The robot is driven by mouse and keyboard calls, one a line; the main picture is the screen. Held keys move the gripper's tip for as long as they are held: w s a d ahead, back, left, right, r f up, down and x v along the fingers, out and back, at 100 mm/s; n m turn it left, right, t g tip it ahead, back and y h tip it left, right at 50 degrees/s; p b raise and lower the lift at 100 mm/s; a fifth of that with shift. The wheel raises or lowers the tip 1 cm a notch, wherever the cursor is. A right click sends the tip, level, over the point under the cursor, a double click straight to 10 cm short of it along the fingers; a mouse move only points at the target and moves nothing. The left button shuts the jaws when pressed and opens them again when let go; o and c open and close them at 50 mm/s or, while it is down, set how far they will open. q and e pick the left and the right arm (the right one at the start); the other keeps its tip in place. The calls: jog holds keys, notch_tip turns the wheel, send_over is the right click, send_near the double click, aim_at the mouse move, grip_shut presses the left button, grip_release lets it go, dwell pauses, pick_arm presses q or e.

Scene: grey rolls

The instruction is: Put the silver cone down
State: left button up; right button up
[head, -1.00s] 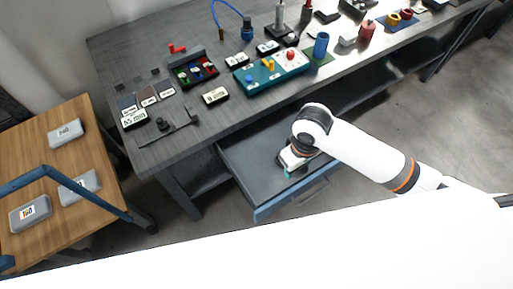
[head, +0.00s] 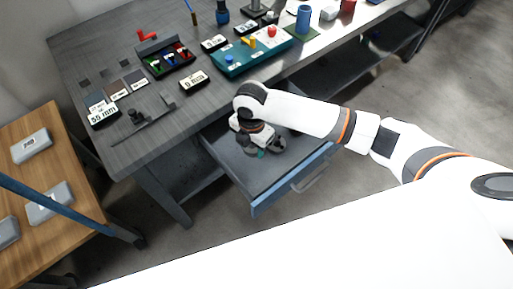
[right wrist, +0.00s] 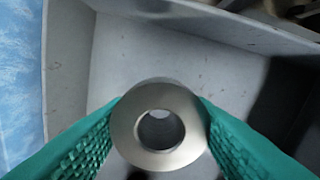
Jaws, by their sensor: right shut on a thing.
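The silver cone (right wrist: 128,128) shows in the right wrist view as a shiny metal ring with a round dark hole, seen end-on. My right gripper (right wrist: 160,125) is shut on it, with a green ribbed finger on each side. In the head view my right gripper (head: 262,151) points down over the open drawer (head: 285,184), and the cone is hidden there behind the hand. The wrist view shows the drawer's grey floor and walls around the cone. I cannot tell whether the cone touches the floor. My left gripper is not in view.
The workbench (head: 160,88) above the drawer holds a teal board (head: 232,68), a black bin (head: 163,62) of coloured parts and labelled blocks. A wooden table (head: 62,165) with grey cases stands at left. The front part of the drawer looks clear.

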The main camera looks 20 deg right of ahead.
aim_at(253, 164)
jog(key=shift+f, duration=3.4)
jog(key=o, duration=1.2)
jog(key=shift+f, duration=0.15)
jog(key=shift+c, duration=0.2)
notch_tip(253, 164, up, 12)
